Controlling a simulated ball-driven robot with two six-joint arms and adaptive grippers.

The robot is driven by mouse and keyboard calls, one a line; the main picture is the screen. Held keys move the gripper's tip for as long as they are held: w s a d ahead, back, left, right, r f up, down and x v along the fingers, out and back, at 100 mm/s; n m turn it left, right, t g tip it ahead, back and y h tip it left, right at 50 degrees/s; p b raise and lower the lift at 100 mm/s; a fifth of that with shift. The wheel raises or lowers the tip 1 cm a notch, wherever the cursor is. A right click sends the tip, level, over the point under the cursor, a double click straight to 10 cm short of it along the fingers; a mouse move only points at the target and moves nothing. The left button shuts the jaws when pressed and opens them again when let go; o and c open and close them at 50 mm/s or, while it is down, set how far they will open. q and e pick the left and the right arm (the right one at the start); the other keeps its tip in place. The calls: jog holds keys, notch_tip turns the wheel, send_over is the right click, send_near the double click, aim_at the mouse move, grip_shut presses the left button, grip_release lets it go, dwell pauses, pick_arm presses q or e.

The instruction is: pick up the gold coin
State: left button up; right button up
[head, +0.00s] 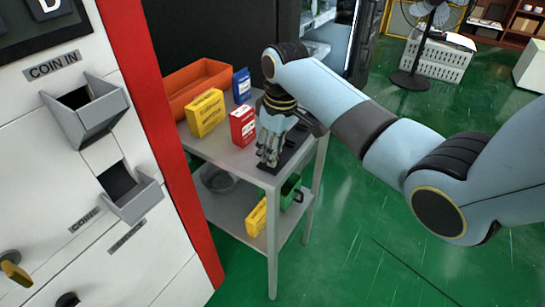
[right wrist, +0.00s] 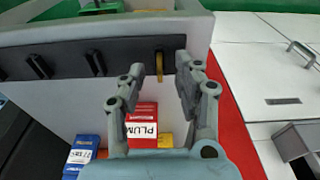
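The gold coin (right wrist: 159,66) shows in the right wrist view as a thin gold upright strip, seen edge-on near the table's edge. My right gripper (right wrist: 158,72) is open, with one finger on each side of the coin's line of view. I cannot tell how far the fingertips are from the coin. In the head view my right gripper (head: 268,150) points down over the front of the small grey table, and the coin is hidden there. My left gripper is in neither view.
A red box (head: 243,126), a yellow box (head: 206,112), a blue box (head: 241,85) and an orange bin (head: 197,84) stand on the grey table (head: 217,152). A black holder (head: 297,147) lies beside my gripper. The white machine (head: 60,165) with its red edge is at left.

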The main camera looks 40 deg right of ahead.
grip_shut()
